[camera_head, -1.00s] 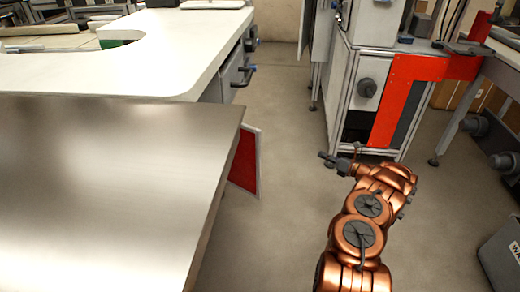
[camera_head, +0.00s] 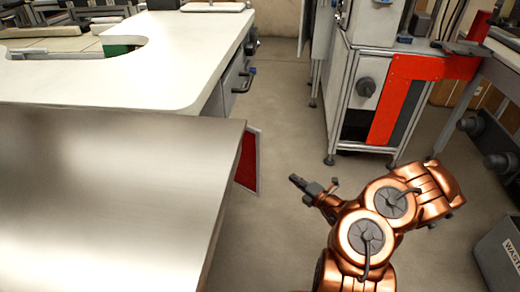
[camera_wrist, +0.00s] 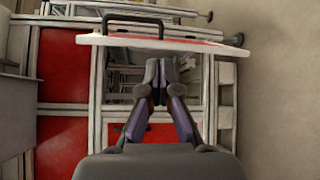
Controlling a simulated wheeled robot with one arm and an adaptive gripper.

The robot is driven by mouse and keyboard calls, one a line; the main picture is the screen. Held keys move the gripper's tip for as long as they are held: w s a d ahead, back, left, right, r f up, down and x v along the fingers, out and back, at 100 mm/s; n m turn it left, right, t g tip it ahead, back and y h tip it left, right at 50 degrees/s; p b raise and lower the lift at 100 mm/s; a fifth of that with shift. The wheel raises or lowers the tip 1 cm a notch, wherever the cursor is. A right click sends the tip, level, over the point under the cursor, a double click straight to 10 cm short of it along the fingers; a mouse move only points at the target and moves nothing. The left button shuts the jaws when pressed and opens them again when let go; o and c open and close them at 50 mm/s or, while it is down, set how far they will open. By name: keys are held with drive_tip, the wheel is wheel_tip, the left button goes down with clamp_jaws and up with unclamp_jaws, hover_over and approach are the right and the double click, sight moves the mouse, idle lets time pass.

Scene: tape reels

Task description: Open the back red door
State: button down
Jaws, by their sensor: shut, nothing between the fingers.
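A red door panel with a pale frame (camera_head: 248,162) juts out from under the right edge of the metal-topped bench in the head view, so it stands at least partly open. In the wrist view a white-edged panel (camera_wrist: 90,40), seen nearly edge-on with a black handle (camera_wrist: 133,18), crosses the top; it looks like this door. My gripper (camera_head: 293,180) is shut and empty, to the right of the door and apart from it. In the wrist view its fingertips (camera_wrist: 160,65) are together, just below the panel's edge; I cannot tell if they touch.
The metal bench top (camera_head: 110,190) fills the left foreground. A white worktop (camera_head: 130,75) with drawers lies beyond it. A machine frame with a red panel (camera_head: 395,95) stands back right, and a grey waste bin (camera_head: 500,250) at lower right. Floor between them is clear.

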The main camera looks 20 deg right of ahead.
drive_tip(key=m+y, duration=0.1)
drive_tip(key=y, duration=0.1)
approach(260, 151)
drive_tip(key=s+a+r, duration=0.2)
drive_tip(key=s+a, duration=0.3)
drive_tip(key=shift+t, duration=0.4)
drive_tip(key=shift+w+d+b, duration=0.15)
drive_tip(key=shift+w+b, duration=0.85)
drive_tip(key=shift+w, duration=1.95)
drive_tip(key=shift+w+d+b, duration=0.2)
drive_tip(key=shift+w+b, duration=0.8)
drive_tip(key=shift+w, duration=1.9)
drive_tip(key=shift+d+r, duration=0.1)
